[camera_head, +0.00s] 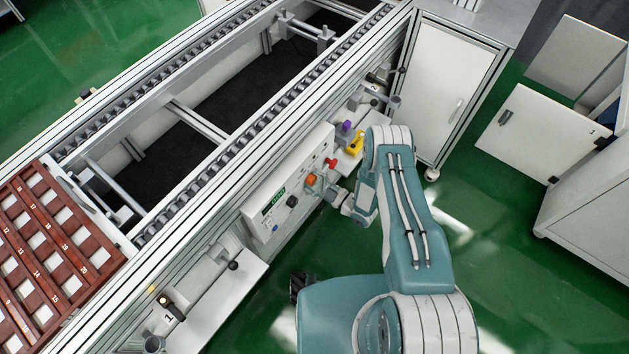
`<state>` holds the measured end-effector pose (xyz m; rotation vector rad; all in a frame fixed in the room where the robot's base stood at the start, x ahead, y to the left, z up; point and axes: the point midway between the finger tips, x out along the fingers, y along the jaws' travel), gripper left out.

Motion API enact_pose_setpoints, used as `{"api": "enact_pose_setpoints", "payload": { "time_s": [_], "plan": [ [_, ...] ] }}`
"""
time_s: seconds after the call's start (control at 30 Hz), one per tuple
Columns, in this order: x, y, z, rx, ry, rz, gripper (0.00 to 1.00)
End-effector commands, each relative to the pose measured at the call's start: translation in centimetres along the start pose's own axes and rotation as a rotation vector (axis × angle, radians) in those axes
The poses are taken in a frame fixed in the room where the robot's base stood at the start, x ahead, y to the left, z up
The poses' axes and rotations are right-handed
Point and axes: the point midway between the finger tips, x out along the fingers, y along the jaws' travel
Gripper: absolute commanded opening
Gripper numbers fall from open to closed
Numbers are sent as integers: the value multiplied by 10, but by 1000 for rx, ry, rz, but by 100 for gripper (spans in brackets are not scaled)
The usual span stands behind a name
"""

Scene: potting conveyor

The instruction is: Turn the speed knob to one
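A white control panel (262,213) with a small green-lit display (273,201) is mounted on the conveyor's side. A black knob (291,201) sits on it near the display. An orange control (311,180) and a red one (330,164) sit further along to the upper right. The knob's setting and any scale marks are too small to read. My gripper (334,194) is in front of the panel, near the orange control and right of the black knob. It is small and partly hidden by my wrist, so its fingers and any contact are unclear.
A yellow item (355,143) and a purple one (346,127) are on a ledge beyond the panel. The roller conveyor (215,150) runs diagonally behind it. A brown numbered tray (45,250) lies at left. White cabinets (452,90) stand at right. Green floor is open around my arm.

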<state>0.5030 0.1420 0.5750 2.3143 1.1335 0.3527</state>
Motion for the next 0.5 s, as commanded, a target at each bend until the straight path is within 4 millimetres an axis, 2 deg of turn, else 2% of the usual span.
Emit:
{"api": "enact_pose_setpoints", "payload": {
  "time_s": [0.37,0.5],
  "plan": [
    [-1,0,1,2,-2,1,87],
    [-12,1,2,3,-5,4,87]
  ]
}}
